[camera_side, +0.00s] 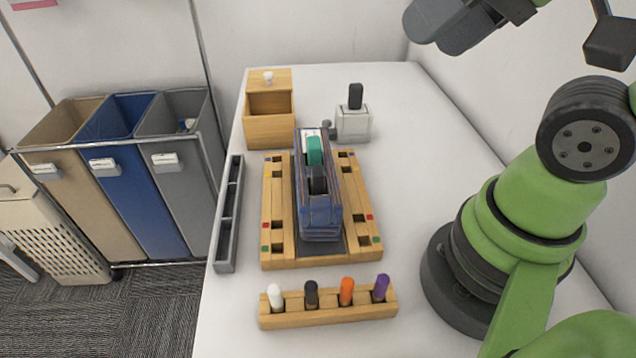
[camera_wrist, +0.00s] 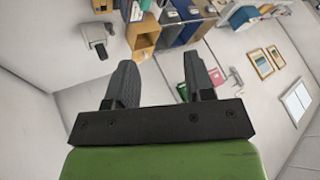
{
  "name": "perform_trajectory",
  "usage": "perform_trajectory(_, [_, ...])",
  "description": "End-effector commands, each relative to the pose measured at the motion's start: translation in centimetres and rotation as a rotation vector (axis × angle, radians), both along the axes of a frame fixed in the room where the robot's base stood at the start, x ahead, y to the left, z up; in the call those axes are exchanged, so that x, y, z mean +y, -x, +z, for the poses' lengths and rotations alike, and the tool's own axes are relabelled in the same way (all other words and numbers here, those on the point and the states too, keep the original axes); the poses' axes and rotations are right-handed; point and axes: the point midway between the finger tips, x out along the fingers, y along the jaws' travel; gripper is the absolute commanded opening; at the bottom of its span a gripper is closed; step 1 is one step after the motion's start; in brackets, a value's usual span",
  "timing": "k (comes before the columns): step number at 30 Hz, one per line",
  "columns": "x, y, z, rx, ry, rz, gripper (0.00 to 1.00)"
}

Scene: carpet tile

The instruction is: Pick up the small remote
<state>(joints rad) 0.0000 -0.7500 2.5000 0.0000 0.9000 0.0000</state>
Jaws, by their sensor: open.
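A dark upright item (camera_side: 355,96) that looks like the small remote stands in a pale grey holder (camera_side: 354,125) at the back of the white table. The holder also shows at the upper left of the wrist view (camera_wrist: 95,33), with the dark item (camera_wrist: 102,52) at its end. Dark and green items (camera_side: 315,152) stand in the blue caddy (camera_side: 320,218); I cannot tell whether one is a remote. My gripper (camera_wrist: 160,78) is open and empty, its two dark fingers apart in the wrist view. It is raised high, away from the table items.
The caddy stands on a slotted wooden tray (camera_side: 277,255). A wooden box (camera_side: 270,132) is behind it, a grey channel (camera_side: 229,215) at left, and a marker rack (camera_side: 330,314) in front. Bins (camera_side: 145,190) stand left of the table.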

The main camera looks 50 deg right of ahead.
Motion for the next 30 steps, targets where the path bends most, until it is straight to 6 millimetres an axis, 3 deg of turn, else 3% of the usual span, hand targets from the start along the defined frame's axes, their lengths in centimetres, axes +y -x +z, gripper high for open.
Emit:
perform_trajectory(9, [0.0, -0.1, -0.1, 0.004, 0.012, 0.017, 0.48])
perform_trajectory(13, [0.2, -0.8, -0.7, 0.044, 0.147, 0.194, 0.48])
perform_trajectory(17, [0.9, -2.5, -2.4, 0.118, 0.442, 0.628, 0.48])
perform_trajectory(24, [4.1, -6.1, -6.6, 0.211, 1.019, 1.692, 0.48])
perform_trajectory(27, [5.6, -7.1, -8.3, 0.225, 1.178, 2.056, 0.48])
perform_trajectory(30, [6.8, -7.6, -9.4, 0.231, 1.281, 2.312, 0.48])
